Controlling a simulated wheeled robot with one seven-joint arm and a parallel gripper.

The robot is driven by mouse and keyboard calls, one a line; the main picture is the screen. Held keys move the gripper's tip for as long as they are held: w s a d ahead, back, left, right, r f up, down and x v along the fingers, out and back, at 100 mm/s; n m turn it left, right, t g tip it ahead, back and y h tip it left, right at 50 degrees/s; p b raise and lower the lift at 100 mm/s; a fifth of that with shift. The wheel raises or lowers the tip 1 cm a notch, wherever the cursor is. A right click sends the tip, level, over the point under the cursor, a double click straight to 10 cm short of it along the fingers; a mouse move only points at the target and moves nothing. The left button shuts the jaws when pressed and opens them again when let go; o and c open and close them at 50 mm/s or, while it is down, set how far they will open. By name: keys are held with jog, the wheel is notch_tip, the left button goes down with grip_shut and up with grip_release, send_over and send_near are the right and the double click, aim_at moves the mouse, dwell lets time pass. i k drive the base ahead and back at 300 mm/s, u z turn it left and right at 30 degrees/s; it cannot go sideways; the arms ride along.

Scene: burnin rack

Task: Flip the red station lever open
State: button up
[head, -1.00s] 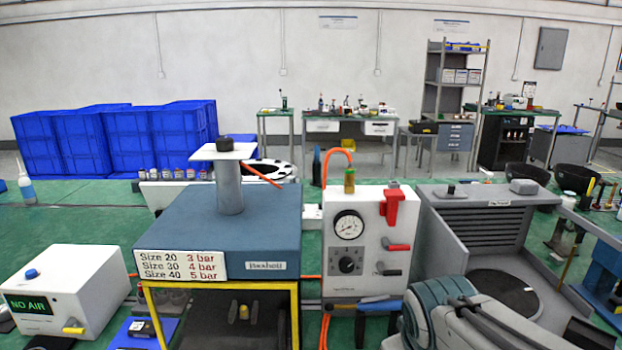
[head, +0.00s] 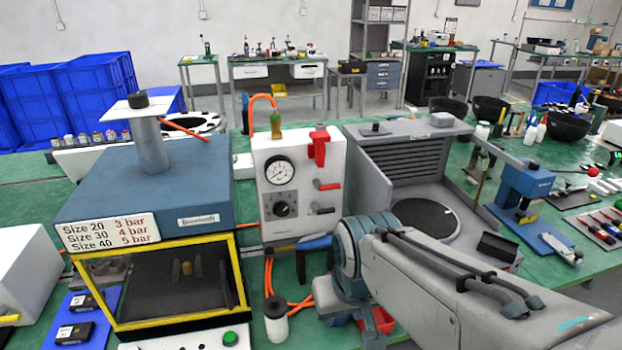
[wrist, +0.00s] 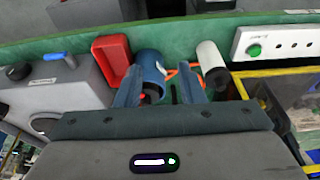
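The white station box (head: 267,228) stands mid-picture in the head view, with a round gauge (head: 280,172) and a black knob (head: 283,209). A small red lever (head: 327,185) sticks out to the right on its front. A dark lever (head: 322,209) sits just below, and a larger red handle (head: 319,145) is at the top right. My gripper (wrist: 160,88) shows in the wrist view with its fingers apart, apart from the levers. A blue cylinder (wrist: 150,66) appears behind the fingers.
The blue-topped press (head: 180,185) with a yellow frame stands left of the station. A grey booth (head: 375,185) stands right. A red bin (wrist: 112,58) is beside the blue cylinder in the wrist view.

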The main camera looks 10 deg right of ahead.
aim_at(319, 188)
jog(key=z, duration=0.2)
jog(key=k, duration=0.5)
jog(key=z, duration=0.6)
jog(key=k, duration=0.85)
jog(key=i, duration=0.5)
jog(key=u, duration=1.1)
jog(key=i, duration=0.95)
jog(key=u, duration=0.15)
